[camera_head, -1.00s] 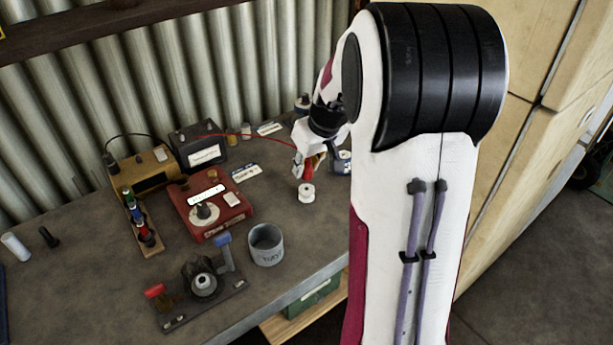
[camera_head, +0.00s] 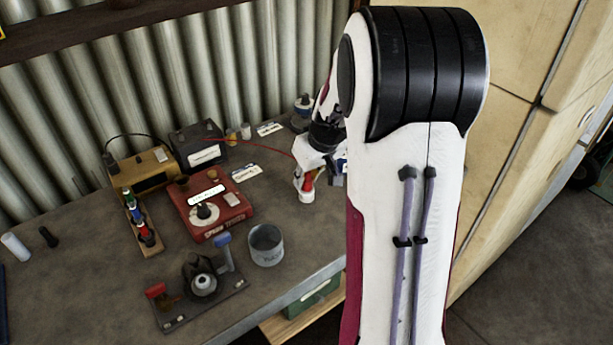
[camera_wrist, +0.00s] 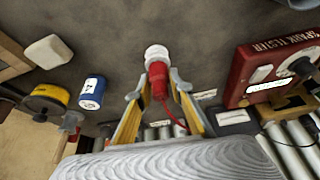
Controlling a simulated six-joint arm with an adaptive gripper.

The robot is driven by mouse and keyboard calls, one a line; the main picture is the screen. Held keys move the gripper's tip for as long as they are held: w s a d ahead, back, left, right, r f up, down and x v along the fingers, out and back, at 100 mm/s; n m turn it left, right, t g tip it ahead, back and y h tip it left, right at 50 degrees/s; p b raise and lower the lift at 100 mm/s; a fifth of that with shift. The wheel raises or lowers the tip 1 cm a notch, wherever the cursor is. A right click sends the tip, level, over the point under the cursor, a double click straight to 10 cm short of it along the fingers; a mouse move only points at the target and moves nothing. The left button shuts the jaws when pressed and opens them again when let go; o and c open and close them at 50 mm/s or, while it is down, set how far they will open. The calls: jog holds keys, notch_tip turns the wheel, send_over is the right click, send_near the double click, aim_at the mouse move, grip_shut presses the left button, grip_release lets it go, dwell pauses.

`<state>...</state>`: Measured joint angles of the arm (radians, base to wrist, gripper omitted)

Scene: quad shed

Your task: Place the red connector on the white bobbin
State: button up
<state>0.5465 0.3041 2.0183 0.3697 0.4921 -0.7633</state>
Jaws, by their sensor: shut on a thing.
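The red connector (camera_wrist: 159,78) is between the fingers of my gripper (camera_wrist: 158,84) in the wrist view, with a red wire trailing from it. The white bobbin (camera_wrist: 157,54) stands on the bench at the connector's tip. The connector's tip overlaps the bobbin in the picture; I cannot tell whether they touch. In the head view my gripper (camera_head: 306,180) holds the red connector (camera_head: 308,182) just above the white bobbin (camera_head: 306,196), which is partly hidden by the fingers.
A red tester box (camera_head: 216,209) stands left of my gripper, with a dark box (camera_head: 199,146) behind it. A grey cup (camera_head: 266,245) and a clamp fixture (camera_head: 203,287) are nearer the front. A blue can (camera_wrist: 90,92) and a yellow spool (camera_wrist: 47,101) show in the wrist view.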

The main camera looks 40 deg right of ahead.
jog(key=shift+f, duration=0.15)
jog(key=o, duration=1)
jog(key=shift+v, duration=6.15)
jog(key=shift+w, duration=0.1)
